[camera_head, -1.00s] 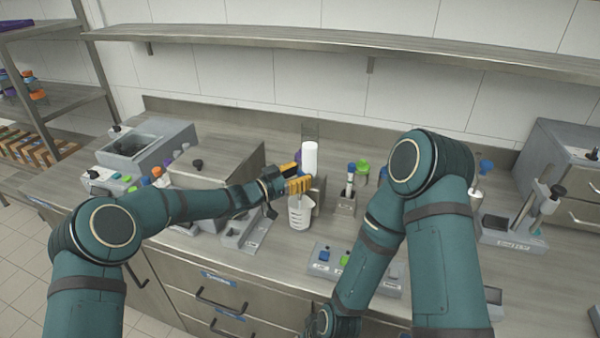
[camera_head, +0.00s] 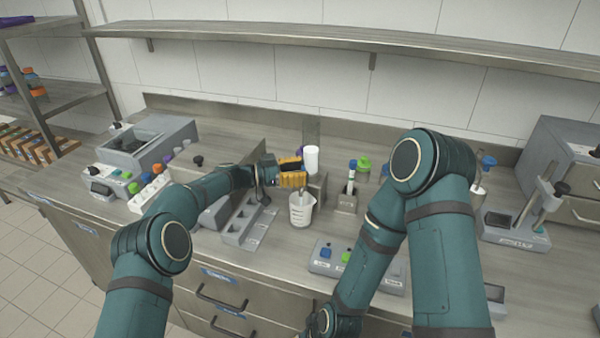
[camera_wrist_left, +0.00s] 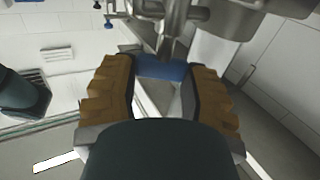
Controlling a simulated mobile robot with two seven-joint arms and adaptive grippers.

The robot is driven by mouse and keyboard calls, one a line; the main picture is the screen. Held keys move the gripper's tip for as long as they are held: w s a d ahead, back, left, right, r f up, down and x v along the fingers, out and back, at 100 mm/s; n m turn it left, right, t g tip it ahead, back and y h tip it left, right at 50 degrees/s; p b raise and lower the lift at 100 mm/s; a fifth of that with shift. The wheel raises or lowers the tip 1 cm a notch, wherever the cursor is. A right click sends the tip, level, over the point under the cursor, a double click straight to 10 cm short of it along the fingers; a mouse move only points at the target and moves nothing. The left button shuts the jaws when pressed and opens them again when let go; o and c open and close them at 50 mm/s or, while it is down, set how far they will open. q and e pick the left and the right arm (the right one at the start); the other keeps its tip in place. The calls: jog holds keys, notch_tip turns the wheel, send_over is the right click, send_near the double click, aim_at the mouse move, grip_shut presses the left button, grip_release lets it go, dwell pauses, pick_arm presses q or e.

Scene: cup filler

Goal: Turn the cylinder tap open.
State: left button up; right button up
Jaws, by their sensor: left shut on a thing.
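The dispenser with the white upright cylinder (camera_head: 311,159) stands at the back middle of the counter, on a grey block. My left gripper (camera_head: 291,172), with orange fingers, is at its left side, above a clear graduated beaker (camera_head: 300,211). In the left wrist view, a blue tap handle (camera_wrist_left: 165,69) lies between the fingers of my left gripper (camera_wrist_left: 160,80), under a metal spout. The gripper is shut on this handle. In the head view the gripper hides the tap.
A small tube holder (camera_head: 347,202) stands right of the beaker. A button panel (camera_head: 325,258) lies in front, near my right arm. A grey slotted rack (camera_head: 243,222) is left of the beaker. A wall shelf (camera_head: 330,45) runs above the counter.

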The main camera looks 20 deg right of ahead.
pick_arm(q)
jog(key=shift+d+r, duration=0.1)
jog(key=shift+r, duration=0.05)
jog(key=o, duration=1.2)
jog(key=w+a, duration=0.1)
jog(key=a, duration=1.1)
jog(key=shift+w, duration=0.1)
